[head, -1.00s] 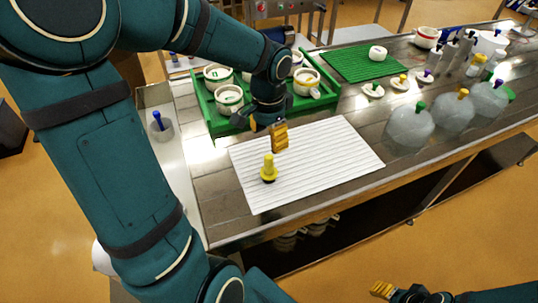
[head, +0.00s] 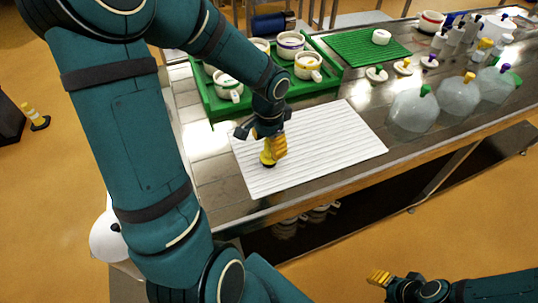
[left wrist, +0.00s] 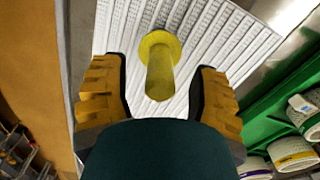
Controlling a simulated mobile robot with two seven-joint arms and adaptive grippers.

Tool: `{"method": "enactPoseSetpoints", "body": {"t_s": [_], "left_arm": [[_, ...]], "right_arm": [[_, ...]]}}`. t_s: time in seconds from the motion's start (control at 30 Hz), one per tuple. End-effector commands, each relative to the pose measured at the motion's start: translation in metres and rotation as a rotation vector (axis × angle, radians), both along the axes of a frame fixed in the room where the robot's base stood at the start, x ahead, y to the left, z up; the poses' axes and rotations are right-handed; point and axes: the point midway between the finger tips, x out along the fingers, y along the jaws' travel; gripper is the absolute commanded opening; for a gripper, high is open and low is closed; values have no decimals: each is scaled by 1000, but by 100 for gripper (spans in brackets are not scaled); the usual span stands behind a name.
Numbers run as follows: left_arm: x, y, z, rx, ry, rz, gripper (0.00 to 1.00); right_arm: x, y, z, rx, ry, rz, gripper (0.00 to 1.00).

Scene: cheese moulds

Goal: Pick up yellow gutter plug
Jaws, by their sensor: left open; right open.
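The yellow gutter plug (head: 267,159) stands on the white ribbed mat (head: 330,150) near its left side. In the left wrist view the plug (left wrist: 160,68) shows its round flange and its stem, which points toward the camera. My left gripper (head: 268,150) is at the plug and hides much of it in the head view. In the left wrist view its two yellow-padded fingers (left wrist: 158,100) are open, one on each side of the stem, with gaps to both. My right gripper (head: 380,278) is open and empty, low in front of the table.
A green tray (head: 336,84) with several white moulds stands behind the mat. A green mat (head: 350,46) with a white piece lies further back. Clear jugs (head: 412,108) and small plugged discs stand to the right. The mat's right part is bare.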

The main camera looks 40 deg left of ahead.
Motion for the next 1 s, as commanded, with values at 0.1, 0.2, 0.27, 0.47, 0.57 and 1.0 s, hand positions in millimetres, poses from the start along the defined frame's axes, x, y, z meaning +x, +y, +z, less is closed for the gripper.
{"method": "enactPoseSetpoints", "body": {"t_s": [0.1,0.2,0.27,0.47,0.57,1.0], "left_arm": [[-2,0,-22,-2,5,0,61],[-2,0,-35,-2,5,-1,61],[-1,0,-39,-1,2,0,61],[-1,0,-38,-1,1,0,61],[-1,0,-38,-1,1,0,38],[-1,0,-38,0,2,0,0]], "right_arm": [[1,0,-9,0,-3,0,52],[2,0,-13,-1,-6,-1,52],[3,0,-14,-1,-7,-2,52],[3,0,-13,-1,-7,-2,52],[3,0,-13,-1,-7,-2,52],[3,0,-13,-1,-7,-2,52]]}}
